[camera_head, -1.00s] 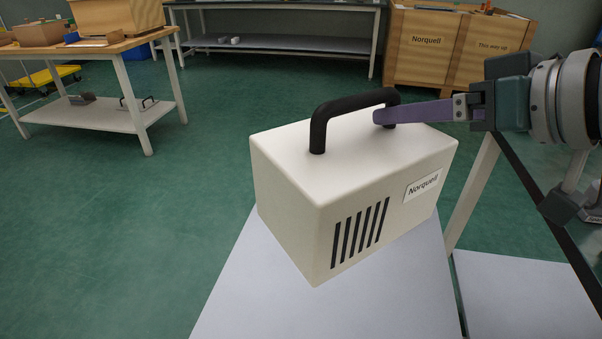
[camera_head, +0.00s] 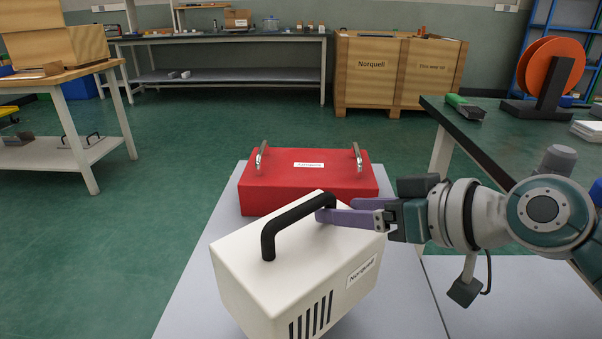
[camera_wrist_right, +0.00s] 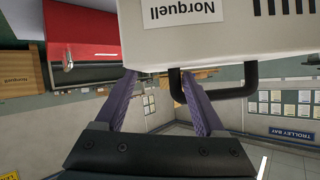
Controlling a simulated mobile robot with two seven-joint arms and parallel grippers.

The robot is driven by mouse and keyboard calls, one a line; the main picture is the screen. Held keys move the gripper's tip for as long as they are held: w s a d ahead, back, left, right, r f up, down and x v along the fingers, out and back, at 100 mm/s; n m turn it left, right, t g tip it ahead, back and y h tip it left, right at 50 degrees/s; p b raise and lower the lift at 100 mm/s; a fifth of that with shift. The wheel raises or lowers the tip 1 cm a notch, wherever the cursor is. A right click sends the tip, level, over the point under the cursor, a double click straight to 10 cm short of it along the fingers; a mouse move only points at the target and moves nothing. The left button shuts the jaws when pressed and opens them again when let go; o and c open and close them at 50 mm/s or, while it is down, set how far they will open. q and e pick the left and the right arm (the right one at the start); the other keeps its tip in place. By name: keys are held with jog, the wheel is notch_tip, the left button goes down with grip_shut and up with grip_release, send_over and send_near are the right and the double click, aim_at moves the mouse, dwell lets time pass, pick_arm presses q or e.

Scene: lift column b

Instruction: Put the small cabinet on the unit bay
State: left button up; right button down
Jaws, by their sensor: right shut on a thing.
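The small cabinet, a cream box (camera_head: 275,262) with a black top handle, dark vent slots and a Norquell label, is at bottom centre of the head view, tilted. My right gripper (camera_head: 328,211) comes in from the right, its purple fingers shut on the black handle near its far end. In the right wrist view the cabinet (camera_wrist_right: 225,35) appears upside down, with the fingers (camera_wrist_right: 160,84) at its handle. The cabinet's underside is hidden, so I cannot tell whether it touches the grey surface (camera_head: 190,300). No label naming the unit bay is readable. My left gripper is out of view.
A red case (camera_head: 308,183) with two metal handles stands on the grey surface just behind the cabinet. A dark-topped bench (camera_head: 490,135) with an orange reel (camera_head: 552,66) is at right. Wooden crates (camera_head: 372,82) stand farther back. Green floor is open at left.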

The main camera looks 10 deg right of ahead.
aim_at(353, 231)
jog(key=shift+f+b, duration=0.95)
jog(key=shift+f, duration=0.7)
jog(key=shift+w+f, duration=0.1)
jog(key=shift+f, duration=0.05)
jog(key=shift+c, duration=1.9)
grip_release()
jog(key=shift+f, duration=0.2)
jog(key=o, duration=0.4)
jog(key=shift+r, duration=0.2)
jog(key=shift+s+d+r, duration=0.15)
jog(key=shift+s, duration=0.15)
jog(key=p+v, duration=0.3)
jog(key=v, duration=0.8)
jog(key=s+a+f+n+g, duration=0.2)
jog(key=s+a+f+g, duration=0.2)
jog(key=s+a, duration=0.45)
jog(key=s+d+m+g+h, duration=0.1)
jog(key=s+d+h, duration=0.1)
jog(key=s, duration=0.1)
jog(key=s+d+m+g+h, duration=0.1)
jog(key=s+d+h, duration=0.1)
jog(key=s, duration=0.1)
jog(key=s+d+m+g+h, duration=0.1)
jog(key=s+d+h, duration=0.1)
jog(key=s, duration=0.1)
jog(key=shift+s+d+r+m, duration=0.2)
jog(key=shift+s+r+m, duration=0.05)
jog(key=shift+s+m, duration=0.1)
